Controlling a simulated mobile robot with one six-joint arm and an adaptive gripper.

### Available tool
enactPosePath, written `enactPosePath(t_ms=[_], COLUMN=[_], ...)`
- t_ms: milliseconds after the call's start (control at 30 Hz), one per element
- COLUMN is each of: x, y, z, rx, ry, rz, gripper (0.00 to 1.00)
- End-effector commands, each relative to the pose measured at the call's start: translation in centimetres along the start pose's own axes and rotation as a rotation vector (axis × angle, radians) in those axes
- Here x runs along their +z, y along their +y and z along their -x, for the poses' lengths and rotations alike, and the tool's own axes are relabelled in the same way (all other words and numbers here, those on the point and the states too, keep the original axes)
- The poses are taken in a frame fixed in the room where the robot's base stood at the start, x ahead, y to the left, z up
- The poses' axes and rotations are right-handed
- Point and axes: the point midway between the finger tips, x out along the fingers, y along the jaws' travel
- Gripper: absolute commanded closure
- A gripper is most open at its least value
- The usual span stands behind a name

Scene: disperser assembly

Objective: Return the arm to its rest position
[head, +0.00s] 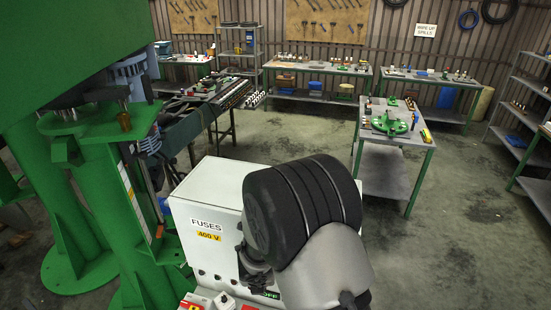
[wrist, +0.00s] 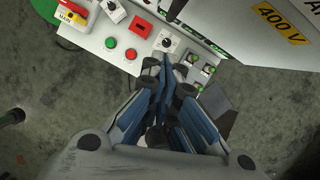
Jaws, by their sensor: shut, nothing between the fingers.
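My gripper (wrist: 168,80) shows in the wrist view with its blue and dark fingers together and nothing between them. Its tips point at the lower edge of a white control panel (wrist: 90,42); I cannot tell how far above it they are. In the head view my grey and black arm link stands in front of the white fuse cabinet (head: 215,185), marked "FUSES 400 V", and hides much of it. Only a dark part of the hand shows there, left of the arm; the fingertips are hidden.
The panel carries a red button (wrist: 142,27), a green button (wrist: 131,54) and a red-yellow switch (wrist: 70,16). A large green machine (head: 95,180) stands close on the left. A work table (head: 395,137) with green parts stands behind. Floor at right is clear.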

Motion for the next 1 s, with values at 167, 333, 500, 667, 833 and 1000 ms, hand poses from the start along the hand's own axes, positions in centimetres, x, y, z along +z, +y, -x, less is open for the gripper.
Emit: enactPosePath(t_ms=[167, 333, 500, 667, 833, 1000], x=[2.1, 4.4, 2.5, -2.6, -10.2, -18.0], y=[0.5, 0.8, -0.5, -3.2, -7.8, -13.3], z=[1.4, 5.7, 10.4, 13.2, 13.7, 12.7], rx=[0.074, 0.185, 0.205, 0.142, 0.029, -0.055], ry=[-0.074, -0.250, -0.412, -0.492, -0.448, -0.254], rz=[0.175, 0.645, 1.195, 1.723, 2.275, 2.741], gripper=[1.00, 1.00, 1.00, 1.00, 1.00, 1.00])
